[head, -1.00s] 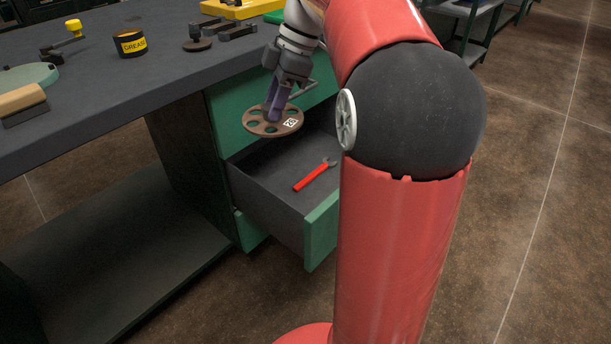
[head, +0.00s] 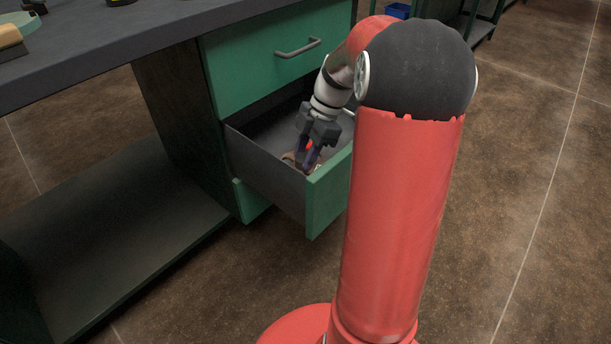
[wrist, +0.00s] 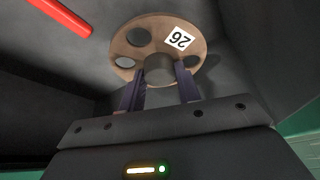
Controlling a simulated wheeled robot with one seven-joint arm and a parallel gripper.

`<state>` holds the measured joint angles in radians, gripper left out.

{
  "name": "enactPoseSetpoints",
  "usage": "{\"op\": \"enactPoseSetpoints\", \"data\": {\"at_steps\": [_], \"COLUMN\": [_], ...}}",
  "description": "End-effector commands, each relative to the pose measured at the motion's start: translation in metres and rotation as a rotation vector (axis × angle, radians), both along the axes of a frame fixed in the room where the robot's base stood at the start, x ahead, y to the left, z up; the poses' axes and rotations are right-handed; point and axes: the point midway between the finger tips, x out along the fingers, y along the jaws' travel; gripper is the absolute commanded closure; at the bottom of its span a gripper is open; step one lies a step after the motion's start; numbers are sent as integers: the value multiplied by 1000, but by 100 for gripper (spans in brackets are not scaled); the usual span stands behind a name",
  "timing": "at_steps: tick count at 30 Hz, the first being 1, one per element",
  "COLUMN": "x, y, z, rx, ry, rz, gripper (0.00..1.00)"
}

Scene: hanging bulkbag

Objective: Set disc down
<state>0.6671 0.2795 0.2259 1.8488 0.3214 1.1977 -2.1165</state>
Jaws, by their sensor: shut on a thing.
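The disc (wrist: 192,28) is brown and round, with several holes, a grey central hub and a white label reading 26. In the head view only a bit of the disc (head: 289,158) shows, low inside the open drawer (head: 262,160), the rest hidden by the drawer front and my gripper. My gripper (head: 306,164) reaches down into the drawer. In the wrist view its two purple fingers (wrist: 160,88) are shut on the disc's hub. I cannot tell whether the disc touches the drawer floor.
A red-handled tool (wrist: 62,16) lies in the drawer beside the disc. The green drawer front (head: 328,190) stands close to my gripper. A closed drawer with a grey handle (head: 298,48) is above, under the grey bench top (head: 120,30).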

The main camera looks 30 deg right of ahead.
Motion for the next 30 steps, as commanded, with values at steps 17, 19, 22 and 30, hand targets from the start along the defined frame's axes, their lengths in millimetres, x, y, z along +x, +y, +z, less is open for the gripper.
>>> {"op": "enactPoseSetpoints", "data": {"at_steps": [17, 19, 22, 30], "x": [1, 1, 1, 0], "y": [0, 0, 0, 0], "z": [-67, -68, -67, -71], "rx": [0, -1, -1, -1], "ry": [-2, -3, -3, -1], "rz": [-1, -1, -1, 0], "gripper": [100, 100, 100, 62]}}
